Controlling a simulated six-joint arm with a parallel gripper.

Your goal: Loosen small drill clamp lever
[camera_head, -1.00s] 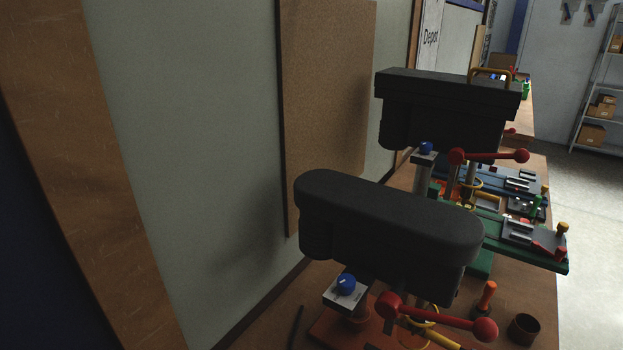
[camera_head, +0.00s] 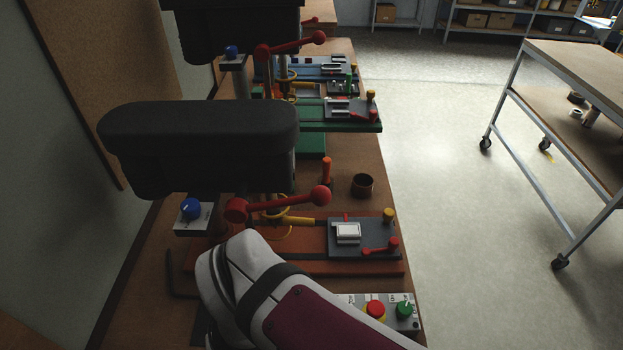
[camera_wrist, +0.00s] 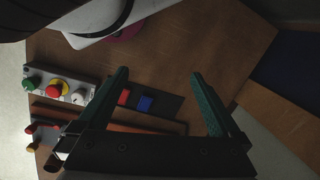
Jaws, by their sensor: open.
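The nearest drill press has a black head (camera_head: 200,145) above an orange base (camera_head: 300,265). A grey clamp (camera_head: 350,235) on this base holds a pale block. A red clamp lever (camera_head: 380,247) with a knob lies at the clamp's front right, beside a yellow knob (camera_head: 389,215). A second drill stands behind, with a green base (camera_head: 340,122) and a similar red clamp lever (camera_head: 365,114). My gripper (camera_wrist: 158,74) is open and empty in the wrist view, above the bench. Red and yellow knobs (camera_wrist: 34,138) show at that view's lower left, apart from the fingers.
A control box (camera_head: 385,308) with red and green buttons is at the bench's near edge. A long red feed lever (camera_head: 285,204) extends over the orange base. A brown cup (camera_head: 362,185) and orange-handled tool (camera_head: 327,172) stand behind it.

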